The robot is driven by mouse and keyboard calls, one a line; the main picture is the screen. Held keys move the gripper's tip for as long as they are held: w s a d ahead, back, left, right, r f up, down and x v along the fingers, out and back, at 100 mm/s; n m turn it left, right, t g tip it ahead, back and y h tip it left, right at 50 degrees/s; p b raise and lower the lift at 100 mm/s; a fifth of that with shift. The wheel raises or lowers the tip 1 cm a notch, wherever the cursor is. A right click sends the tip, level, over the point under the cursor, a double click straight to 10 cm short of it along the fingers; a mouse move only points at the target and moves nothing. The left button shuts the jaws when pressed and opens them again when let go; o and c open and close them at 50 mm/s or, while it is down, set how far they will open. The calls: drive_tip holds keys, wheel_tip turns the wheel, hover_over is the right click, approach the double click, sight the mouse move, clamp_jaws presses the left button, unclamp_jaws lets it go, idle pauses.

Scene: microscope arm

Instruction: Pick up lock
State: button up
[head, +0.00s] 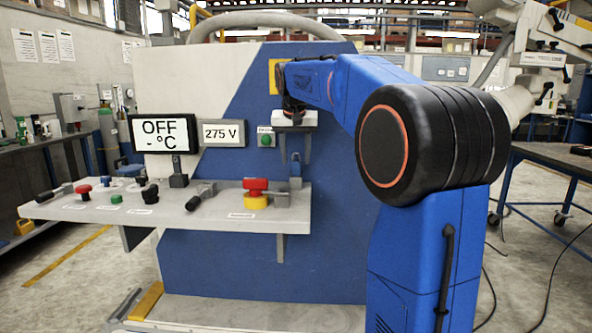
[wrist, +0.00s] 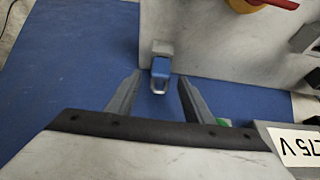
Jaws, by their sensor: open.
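The lock is small, with a blue body (wrist: 161,66) and a pale metal loop at its lower end in the wrist view. It sits at the edge of the grey shelf. In the head view it is a small blue piece (head: 296,167) at the shelf's right end. My gripper (head: 295,153) is open and points down just above it in the head view. In the wrist view the two grey fingers of my gripper (wrist: 157,90) stand on either side of the lock's line, with a gap between them. I see no contact with the lock.
The grey shelf (head: 150,212) holds several knobs and levers. A red switch on a yellow base (head: 256,194) stands left of the lock. The blue panel (head: 225,255) rises behind, with an OFF display (head: 163,133) and a 275 V display (head: 224,133).

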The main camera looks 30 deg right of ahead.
sight(296, 170)
drive_tip(key=shift+x, duration=1.4)
clamp_jaws()
drive_tip(key=shift+r, duration=0.15)
